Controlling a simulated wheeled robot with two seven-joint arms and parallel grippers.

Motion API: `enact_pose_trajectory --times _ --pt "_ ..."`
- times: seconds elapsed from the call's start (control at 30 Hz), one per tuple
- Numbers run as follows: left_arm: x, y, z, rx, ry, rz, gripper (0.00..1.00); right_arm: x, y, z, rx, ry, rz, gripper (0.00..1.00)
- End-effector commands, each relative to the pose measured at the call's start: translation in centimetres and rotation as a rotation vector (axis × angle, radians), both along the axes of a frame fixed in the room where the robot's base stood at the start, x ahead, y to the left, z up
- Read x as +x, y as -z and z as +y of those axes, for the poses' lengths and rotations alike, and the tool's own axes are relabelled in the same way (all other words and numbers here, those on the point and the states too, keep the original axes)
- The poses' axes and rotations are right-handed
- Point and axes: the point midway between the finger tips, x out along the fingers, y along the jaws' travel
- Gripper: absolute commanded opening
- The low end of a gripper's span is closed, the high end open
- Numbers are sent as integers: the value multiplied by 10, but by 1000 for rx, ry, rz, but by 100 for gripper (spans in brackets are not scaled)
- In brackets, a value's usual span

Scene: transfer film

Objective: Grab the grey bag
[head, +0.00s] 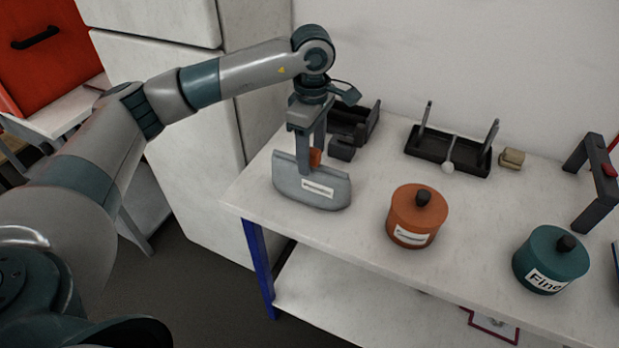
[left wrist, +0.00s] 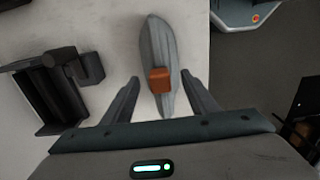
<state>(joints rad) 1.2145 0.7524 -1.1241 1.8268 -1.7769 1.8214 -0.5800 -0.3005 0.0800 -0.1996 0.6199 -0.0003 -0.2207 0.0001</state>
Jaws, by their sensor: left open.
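The grey bag (head: 317,187) stands on the white table near its left front corner, with a white label on its front and an orange-brown piece (head: 315,157) at its top. My left gripper (head: 308,165) points down over the bag with its fingers at the bag's top. In the left wrist view, the bag (left wrist: 160,50) is seen from above, and the orange-brown piece (left wrist: 159,79) lies between the two spread fingers of my left gripper (left wrist: 156,95). The fingers are open, with gaps on both sides of the piece. My right gripper is not in view.
On the white table (head: 365,215) stand an orange lidded pot (head: 416,217), a teal lidded pot (head: 551,262), a black holder (head: 448,150) and a dark stand (head: 597,180). A black device (head: 352,125) sits close behind the bag. A white cabinet (head: 180,120) stands at the left.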

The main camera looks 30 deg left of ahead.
Motion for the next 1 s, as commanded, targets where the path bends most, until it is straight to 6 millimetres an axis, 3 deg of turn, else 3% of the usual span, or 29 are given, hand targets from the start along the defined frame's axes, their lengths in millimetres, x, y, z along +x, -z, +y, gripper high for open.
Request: enact_pose_trajectory --times 0.27,0.47,0.7,1.0 --pt "-1 7 2 1 -1 3 53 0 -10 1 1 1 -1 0" --pt "-2 27 5 2 0 4 53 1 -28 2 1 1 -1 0" --pt "-1 51 5 0 0 1 53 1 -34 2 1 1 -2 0" --pt "-1 52 5 0 0 0 53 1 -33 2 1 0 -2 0"
